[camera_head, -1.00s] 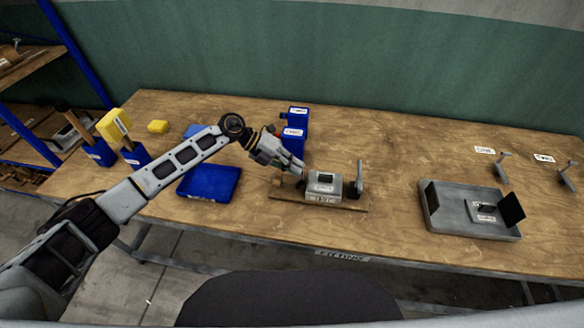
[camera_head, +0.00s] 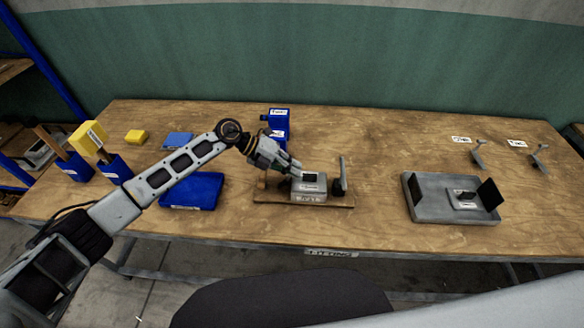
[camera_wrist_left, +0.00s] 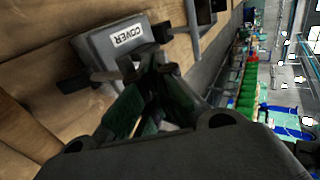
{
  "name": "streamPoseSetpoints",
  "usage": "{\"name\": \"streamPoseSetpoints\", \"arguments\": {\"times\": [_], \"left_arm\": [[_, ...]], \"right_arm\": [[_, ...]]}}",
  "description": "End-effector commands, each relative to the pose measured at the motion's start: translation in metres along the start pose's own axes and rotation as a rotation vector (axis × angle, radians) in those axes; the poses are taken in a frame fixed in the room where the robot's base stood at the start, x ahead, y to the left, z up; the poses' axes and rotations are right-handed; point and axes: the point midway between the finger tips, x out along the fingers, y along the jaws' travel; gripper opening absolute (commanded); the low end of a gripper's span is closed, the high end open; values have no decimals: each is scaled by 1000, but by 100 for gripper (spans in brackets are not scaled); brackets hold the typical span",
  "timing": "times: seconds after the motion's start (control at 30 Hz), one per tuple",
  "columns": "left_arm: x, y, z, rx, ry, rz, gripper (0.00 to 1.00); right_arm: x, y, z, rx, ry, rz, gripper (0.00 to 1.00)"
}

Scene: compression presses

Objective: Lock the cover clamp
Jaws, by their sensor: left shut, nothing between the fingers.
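The block's left end is partly hidden by the gripper. My right gripper is not in view.
A grey metal tray (camera_head: 424,205) stands to the right, with two small levers (camera_head: 478,152) near the back. Bare table lies between the clamp board and the metal tray.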

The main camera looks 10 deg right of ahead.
Motion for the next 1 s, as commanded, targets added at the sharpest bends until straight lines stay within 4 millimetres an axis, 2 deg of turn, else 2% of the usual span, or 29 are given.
{"name": "streamPoseSetpoints", "arguments": {"times": [1.0], "left_arm": [[0, 0, 0, 0, 0, 0, 0]], "right_arm": [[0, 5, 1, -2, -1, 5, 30]]}}
